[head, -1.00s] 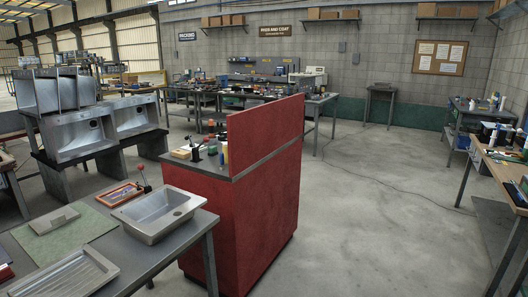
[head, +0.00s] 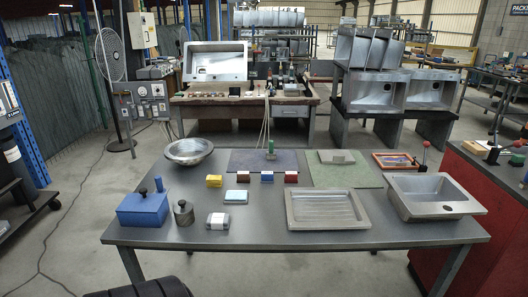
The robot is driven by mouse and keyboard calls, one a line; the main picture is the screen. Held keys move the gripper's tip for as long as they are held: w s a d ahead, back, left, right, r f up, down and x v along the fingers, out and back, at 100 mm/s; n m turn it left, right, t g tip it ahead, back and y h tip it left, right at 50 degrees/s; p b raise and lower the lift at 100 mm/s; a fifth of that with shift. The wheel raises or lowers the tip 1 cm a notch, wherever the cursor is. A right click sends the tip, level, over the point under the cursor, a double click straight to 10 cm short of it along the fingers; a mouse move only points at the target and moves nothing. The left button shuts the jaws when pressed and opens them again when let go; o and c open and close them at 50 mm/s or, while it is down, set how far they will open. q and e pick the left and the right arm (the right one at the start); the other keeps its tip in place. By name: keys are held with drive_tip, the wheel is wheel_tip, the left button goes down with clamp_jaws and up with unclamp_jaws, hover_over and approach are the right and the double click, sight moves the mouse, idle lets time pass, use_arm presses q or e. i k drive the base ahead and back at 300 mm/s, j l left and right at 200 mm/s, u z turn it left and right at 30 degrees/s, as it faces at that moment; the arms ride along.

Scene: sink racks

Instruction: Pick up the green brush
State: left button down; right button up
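A small upright item with a green handle (head: 271,145) stands on the dark purple-grey mat (head: 240,160) near the back middle of the grey table. It looks like the green brush, but it is too small to make out bristles. Neither of my grippers is in the head view.
On the table (head: 250,225) are a round bowl (head: 189,150), blue box (head: 144,209), metal weight (head: 184,213), several small coloured blocks, a ribbed tray (head: 326,209), and a sink basin (head: 433,195). A red cabinet (head: 480,220) stands right.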

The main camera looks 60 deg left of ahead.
sight(271, 154)
drive_tip(key=u, duration=1.85)
